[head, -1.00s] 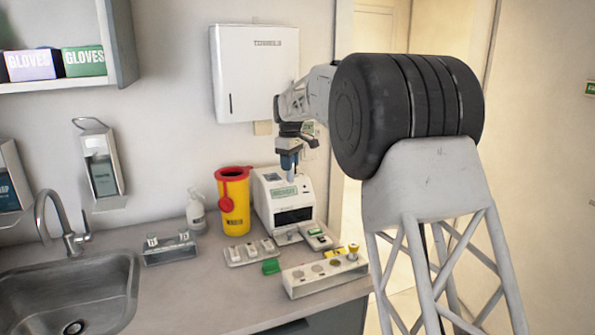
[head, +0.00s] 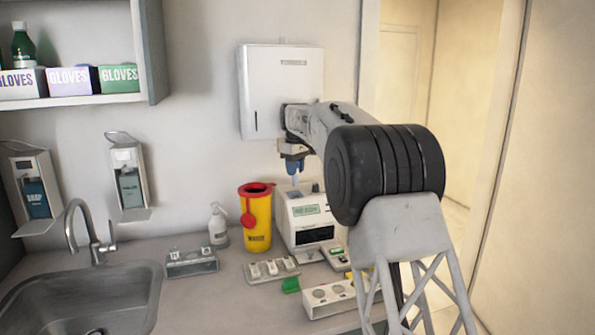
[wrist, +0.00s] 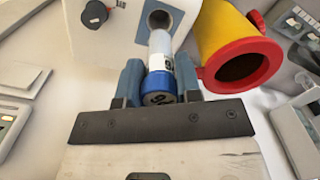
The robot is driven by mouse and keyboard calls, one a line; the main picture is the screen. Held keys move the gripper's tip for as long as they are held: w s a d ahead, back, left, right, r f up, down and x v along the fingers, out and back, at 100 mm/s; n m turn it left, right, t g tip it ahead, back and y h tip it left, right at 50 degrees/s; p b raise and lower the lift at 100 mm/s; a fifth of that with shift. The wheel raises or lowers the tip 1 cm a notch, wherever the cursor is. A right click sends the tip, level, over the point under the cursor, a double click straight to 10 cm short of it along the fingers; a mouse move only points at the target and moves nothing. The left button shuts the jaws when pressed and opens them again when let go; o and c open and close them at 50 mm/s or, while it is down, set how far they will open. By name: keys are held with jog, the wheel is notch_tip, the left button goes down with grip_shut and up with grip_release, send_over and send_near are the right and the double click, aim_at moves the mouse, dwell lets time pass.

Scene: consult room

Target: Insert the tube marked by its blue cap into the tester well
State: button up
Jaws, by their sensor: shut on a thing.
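The tube (wrist: 160,48) is clear with a white label and a blue cap (wrist: 158,84), whose end faces the wrist camera. My gripper (wrist: 158,75) is shut on it at the cap. In the head view my gripper (head: 293,164) is above the white tester (head: 306,222), with the tube (head: 295,181) hanging below the fingers. In the wrist view the tester's round dark well (wrist: 159,18) lies just beyond the tube's far end. I cannot tell whether the tube's tip has entered the well.
A yellow waste bin (head: 257,222) with a red rim stands close left of the tester. A pump bottle (head: 218,226) and sink (head: 90,300) are further left.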

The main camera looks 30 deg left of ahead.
aim_at(295, 186)
jog(key=shift+f, duration=0.2)
dwell(0.3)
jog(key=shift+f, duration=1.1)
jog(key=shift+f, duration=2.6)
dwell(0.7)
jog(key=o, duration=1)
jog(key=shift+r, duration=0.15)
jog(key=shift+r, duration=3.8)
